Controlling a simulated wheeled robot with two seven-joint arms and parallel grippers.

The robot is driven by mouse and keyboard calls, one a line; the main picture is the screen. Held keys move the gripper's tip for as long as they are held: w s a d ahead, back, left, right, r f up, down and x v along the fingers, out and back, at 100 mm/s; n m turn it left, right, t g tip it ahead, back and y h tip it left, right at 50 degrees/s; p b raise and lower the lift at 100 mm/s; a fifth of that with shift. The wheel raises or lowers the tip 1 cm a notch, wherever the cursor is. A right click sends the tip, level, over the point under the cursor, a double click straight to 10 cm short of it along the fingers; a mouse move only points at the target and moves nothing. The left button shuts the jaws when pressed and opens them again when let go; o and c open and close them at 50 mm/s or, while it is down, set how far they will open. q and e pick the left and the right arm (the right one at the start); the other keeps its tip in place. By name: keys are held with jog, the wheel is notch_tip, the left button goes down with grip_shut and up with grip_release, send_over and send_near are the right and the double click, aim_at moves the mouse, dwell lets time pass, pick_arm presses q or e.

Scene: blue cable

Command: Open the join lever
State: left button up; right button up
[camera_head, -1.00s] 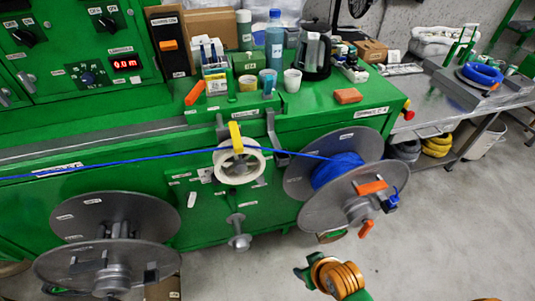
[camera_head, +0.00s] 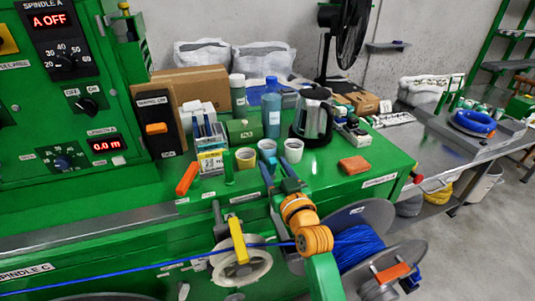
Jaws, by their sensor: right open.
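My right gripper (camera_head: 277,172) is at the centre, above the front edge of the green bench, with its dark fingers apart and nothing between them. No label naming the join lever is legible. A yellow lever (camera_head: 238,240) stands nearly upright at the white measuring wheel (camera_head: 241,270), left of my right gripper and apart from it. An orange lever (camera_head: 187,179) slants up from the bench top further left. The blue cable (camera_head: 150,268) runs past the wheel to the reel, partly hidden by my right arm. My left gripper is out of view.
Cups (camera_head: 293,150), a blue bottle (camera_head: 271,108) and a kettle (camera_head: 312,118) stand behind my right gripper. An orange block (camera_head: 354,165) lies to the right. The cable reel (camera_head: 362,222) stands below. The bench top (camera_head: 335,182) is clear between gripper and block.

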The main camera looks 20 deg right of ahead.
aim_at(269, 159)
jog(key=shift+w+r, duration=0.2)
jog(key=shift+w, duration=0.3)
jog(key=w, duration=0.2)
jog(key=w+f, duration=0.1)
jog(key=shift+w+a, duration=0.15)
jog(key=shift+w, duration=0.2)
jog(key=shift+s+r, duration=0.15)
jog(key=shift+s, duration=0.15)
jog(key=shift+c, duration=0.4)
jog(key=shift+s, duration=0.1)
grip_shut()
